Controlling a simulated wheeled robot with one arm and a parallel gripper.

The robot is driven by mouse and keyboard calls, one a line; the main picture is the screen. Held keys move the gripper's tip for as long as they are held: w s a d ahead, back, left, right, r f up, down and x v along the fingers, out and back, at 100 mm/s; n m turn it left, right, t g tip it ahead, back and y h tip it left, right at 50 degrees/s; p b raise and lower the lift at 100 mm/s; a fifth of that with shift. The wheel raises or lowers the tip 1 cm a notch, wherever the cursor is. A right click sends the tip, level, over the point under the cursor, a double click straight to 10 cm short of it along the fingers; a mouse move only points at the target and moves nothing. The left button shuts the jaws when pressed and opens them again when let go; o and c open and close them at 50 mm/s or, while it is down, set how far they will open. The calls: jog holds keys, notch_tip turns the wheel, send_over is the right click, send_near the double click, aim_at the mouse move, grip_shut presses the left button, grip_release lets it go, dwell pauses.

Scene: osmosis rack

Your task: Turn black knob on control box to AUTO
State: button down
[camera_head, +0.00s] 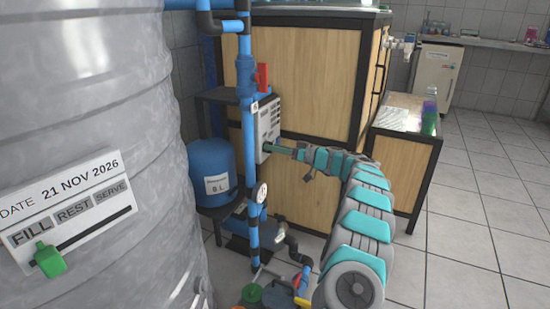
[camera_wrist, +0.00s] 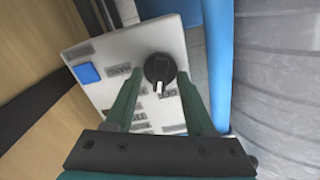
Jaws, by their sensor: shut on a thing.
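The pale control box (camera_wrist: 118,92) fills the middle of the wrist view, tilted in the picture. Its black knob (camera_wrist: 158,66) has a white pointer mark that points down the picture, toward my gripper's base. The labels around the knob are too blurred to read. My gripper (camera_wrist: 160,76) has one green finger on each side of the knob and is shut on it. In the head view my gripper (camera_head: 268,147) reaches left to the control box (camera_head: 268,127), where the knob is hidden.
A blue square button (camera_wrist: 87,73) is on the box. A vertical blue pipe (camera_head: 249,150) with a red valve handle (camera_head: 262,77) stands just left of the box. A blue tank (camera_head: 208,163) and a large grey tank (camera_head: 85,90) are further left. Tiled floor (camera_head: 480,220) is clear at right.

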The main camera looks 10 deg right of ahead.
jog(key=shift+w+d+f+m+b, duration=0.1)
jog(key=shift+m+b, duration=1.2)
jog(key=shift+m, duration=1.5)
jog(key=shift+c, duration=1.2)
grip_release()
jog(key=v, duration=0.7)
jog(key=shift+s+d, duration=0.25)
jog(key=shift+d, duration=0.05)
